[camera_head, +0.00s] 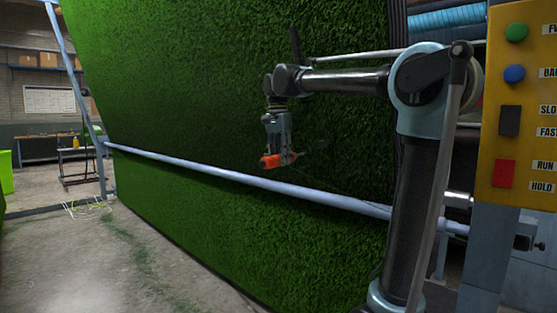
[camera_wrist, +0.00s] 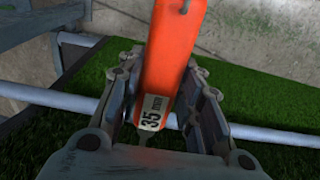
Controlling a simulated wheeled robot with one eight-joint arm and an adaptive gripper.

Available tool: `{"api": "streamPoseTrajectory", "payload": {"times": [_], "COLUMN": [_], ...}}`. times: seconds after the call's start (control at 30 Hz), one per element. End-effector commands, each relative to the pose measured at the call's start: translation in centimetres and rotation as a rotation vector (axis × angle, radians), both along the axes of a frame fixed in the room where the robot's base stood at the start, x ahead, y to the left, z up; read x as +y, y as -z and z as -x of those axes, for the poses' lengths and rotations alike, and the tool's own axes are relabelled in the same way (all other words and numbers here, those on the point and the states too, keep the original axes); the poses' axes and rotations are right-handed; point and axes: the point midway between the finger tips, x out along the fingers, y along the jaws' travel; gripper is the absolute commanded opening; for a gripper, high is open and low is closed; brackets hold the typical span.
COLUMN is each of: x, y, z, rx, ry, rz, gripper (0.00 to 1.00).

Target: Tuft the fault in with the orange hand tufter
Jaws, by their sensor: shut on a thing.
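My gripper (camera_head: 279,150) is shut on the orange hand tufter (camera_head: 271,161) and holds it in front of the upright green turf (camera_head: 190,80), above the pale rail. In the wrist view the tufter (camera_wrist: 172,60) runs up between the two fingers of my gripper (camera_wrist: 172,105), with a "35 mm" label near its lower end. Its far end is cut off at the top of that view. I cannot tell whether the tufter touches the turf. I cannot make out the fault in the turf in either view.
A pale blue rail (camera_head: 240,181) crosses in front of the turf below my gripper. A yellow control panel (camera_head: 520,110) with coloured buttons stands at the right. A workbench (camera_head: 40,146) is at the back left. The concrete floor (camera_head: 90,260) at the lower left is mostly clear.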

Motion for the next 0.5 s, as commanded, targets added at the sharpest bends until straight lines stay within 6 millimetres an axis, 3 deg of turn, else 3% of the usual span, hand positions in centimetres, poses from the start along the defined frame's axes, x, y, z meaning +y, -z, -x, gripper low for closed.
{"api": "streamPoseTrajectory", "payload": {"times": [0.5], "x": [-2.6], "y": [-1.2], "z": [-3.4], "rx": [0.0], "ry": [0.002], "rz": [0.0], "gripper": [0.01]}}
